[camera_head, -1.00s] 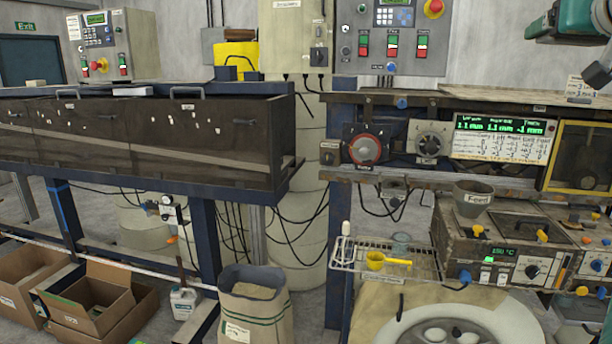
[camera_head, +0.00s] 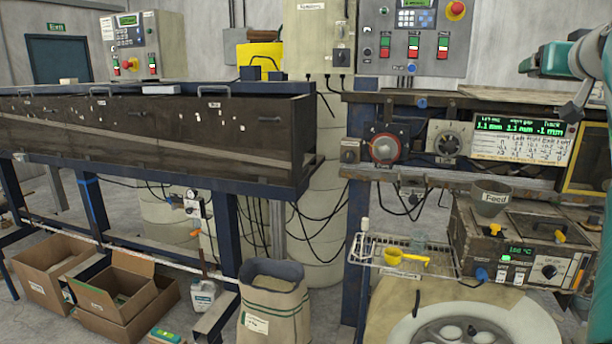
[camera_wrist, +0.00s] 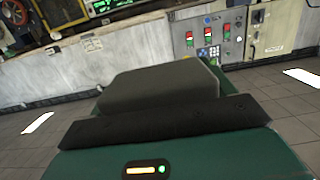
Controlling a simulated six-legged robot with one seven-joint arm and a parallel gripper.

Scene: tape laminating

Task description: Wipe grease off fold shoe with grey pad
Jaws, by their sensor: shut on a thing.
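In the wrist view a dark grey block with rounded edges, which looks like the grey pad (camera_wrist: 160,88), sits in front of my gripper (camera_wrist: 168,122). A black bar of the gripper crosses its near side, and my gripper is shut on it. The pad is clear of any surface I can make out. I cannot pick out the fold shoe or any grease in either view.
A long dark trough (camera_head: 140,135) stands left on blue legs. A machine bench on the right carries dials, a green display (camera_head: 520,125) and a wire rack (camera_head: 375,254) with a yellow scoop (camera_head: 405,257). Cardboard boxes (camera_head: 120,285) and a sack (camera_head: 272,315) stand on the floor.

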